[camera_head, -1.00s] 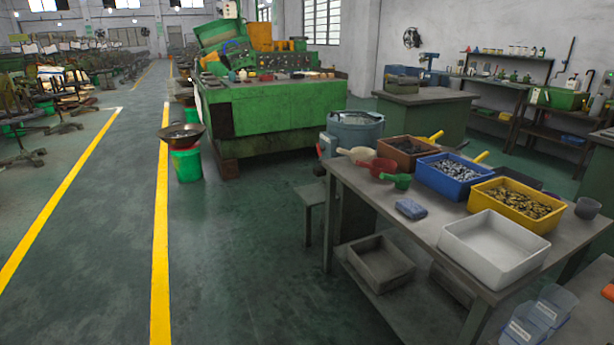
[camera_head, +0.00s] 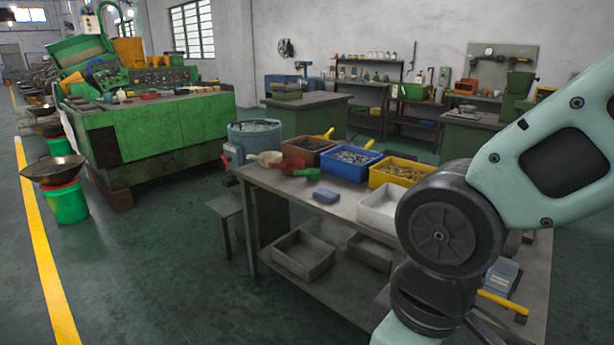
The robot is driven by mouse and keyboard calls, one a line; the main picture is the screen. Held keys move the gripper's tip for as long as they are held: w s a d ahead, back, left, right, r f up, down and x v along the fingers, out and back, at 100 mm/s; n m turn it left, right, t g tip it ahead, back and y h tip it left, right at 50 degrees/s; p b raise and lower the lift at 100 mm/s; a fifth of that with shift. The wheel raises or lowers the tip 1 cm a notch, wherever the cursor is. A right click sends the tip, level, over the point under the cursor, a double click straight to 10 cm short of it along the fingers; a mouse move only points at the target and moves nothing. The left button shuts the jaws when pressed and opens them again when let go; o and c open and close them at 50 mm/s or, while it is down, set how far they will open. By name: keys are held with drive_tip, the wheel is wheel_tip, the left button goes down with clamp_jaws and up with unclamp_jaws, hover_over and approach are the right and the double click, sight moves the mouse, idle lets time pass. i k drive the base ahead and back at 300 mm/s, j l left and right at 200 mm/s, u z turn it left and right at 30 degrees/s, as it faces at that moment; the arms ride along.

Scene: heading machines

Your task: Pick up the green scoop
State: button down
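The green scoop (camera_head: 307,174) lies on the grey worktable (camera_head: 283,193), near its far left part. It is just right of a red scoop and in front of the blue bin. My arm is in view at the right and covers the right part of the table. My gripper is not in view, so I cannot see whether it is open or shut. The arm is well to the right of the green scoop in the picture.
A red scoop (camera_head: 288,165) and a cream scoop (camera_head: 264,158) lie beside the green one. A blue bin (camera_head: 343,174), yellow bin (camera_head: 378,179) and white tray (camera_head: 374,214) stand rightward. A blue block (camera_head: 326,196) lies in front.

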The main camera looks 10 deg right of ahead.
sight(312, 175)
drive_tip(key=i+j+z, duration=0.15)
drive_tip(key=i+j, duration=0.15)
drive_tip(key=i+j+z, duration=0.1)
drive_tip(key=i+j, duration=0.15)
drive_tip(key=i+j+z, duration=0.15)
drive_tip(key=j, duration=0.35)
drive_tip(key=i+j+z, duration=0.15)
drive_tip(key=i+j, duration=0.2)
drive_tip(key=i+j+z, duration=0.1)
drive_tip(key=j, duration=0.35)
drive_tip(key=i+j+z, duration=0.15)
drive_tip(key=i+j, duration=0.15)
drive_tip(key=j, duration=0.15)
drive_tip(key=i+j+z, duration=0.15)
drive_tip(key=j, duration=0.3)
drive_tip(key=i+j+z, duration=0.15)
drive_tip(key=j, duration=0.35)
